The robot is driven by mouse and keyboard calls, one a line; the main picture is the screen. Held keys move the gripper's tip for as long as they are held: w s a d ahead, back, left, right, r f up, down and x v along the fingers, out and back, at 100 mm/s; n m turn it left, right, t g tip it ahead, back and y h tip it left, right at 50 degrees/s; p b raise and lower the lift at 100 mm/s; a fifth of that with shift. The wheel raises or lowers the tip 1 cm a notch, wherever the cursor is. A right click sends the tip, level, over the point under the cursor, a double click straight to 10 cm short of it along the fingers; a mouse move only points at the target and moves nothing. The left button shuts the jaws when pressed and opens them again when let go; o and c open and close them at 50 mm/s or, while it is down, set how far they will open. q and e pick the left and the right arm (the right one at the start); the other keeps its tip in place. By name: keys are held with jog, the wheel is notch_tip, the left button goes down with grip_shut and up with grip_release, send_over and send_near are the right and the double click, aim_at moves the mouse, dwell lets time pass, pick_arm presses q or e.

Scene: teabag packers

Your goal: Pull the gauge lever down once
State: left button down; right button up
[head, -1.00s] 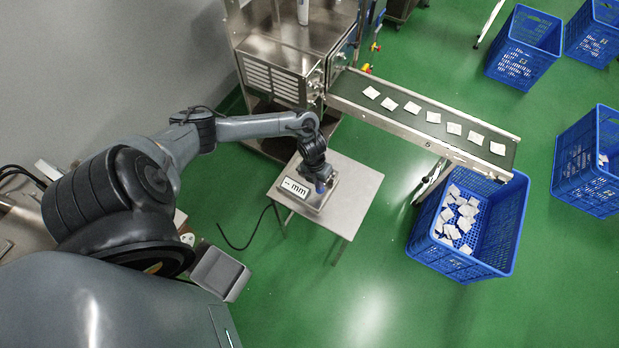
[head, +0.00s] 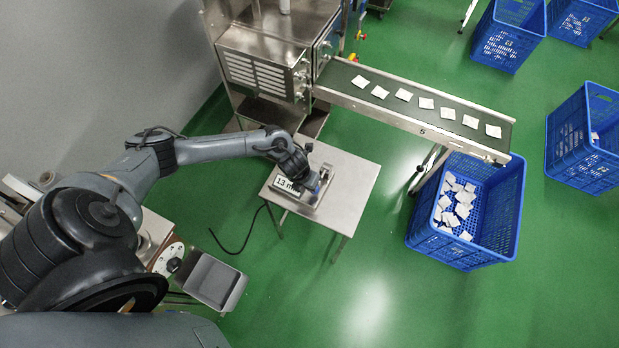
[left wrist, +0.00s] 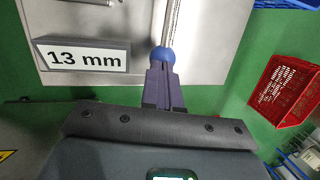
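The gauge stands on a small steel table (head: 350,190). Its white display (head: 286,186) is partly covered by my left arm in the head view. In the left wrist view the display (left wrist: 84,60) reads "13 mm". The gauge lever has a blue ball knob (left wrist: 162,56) at the end of a metal rod. My left gripper (left wrist: 161,68) is at this knob, its fingers drawn together on it. In the head view my left gripper (head: 318,186) is low over the gauge, and its fingers are hard to make out. My right gripper is not in view.
A steel machine (head: 275,60) with a conveyor (head: 385,105) carrying several teabags stands behind the table. A blue crate (head: 425,245) with teabags is at the right. A black cable (head: 235,250) lies on the green floor. More blue crates stand further right.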

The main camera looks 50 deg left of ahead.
pick_arm(q)
jog(key=shift+s+d+r+p, duration=0.1)
jog(key=shift+s+r+p, duration=0.05)
jog(key=shift+r+p, duration=0.25)
jog(key=p+v, duration=0.3)
jog(key=v, duration=1)
jog(key=shift+s, duration=0.3)
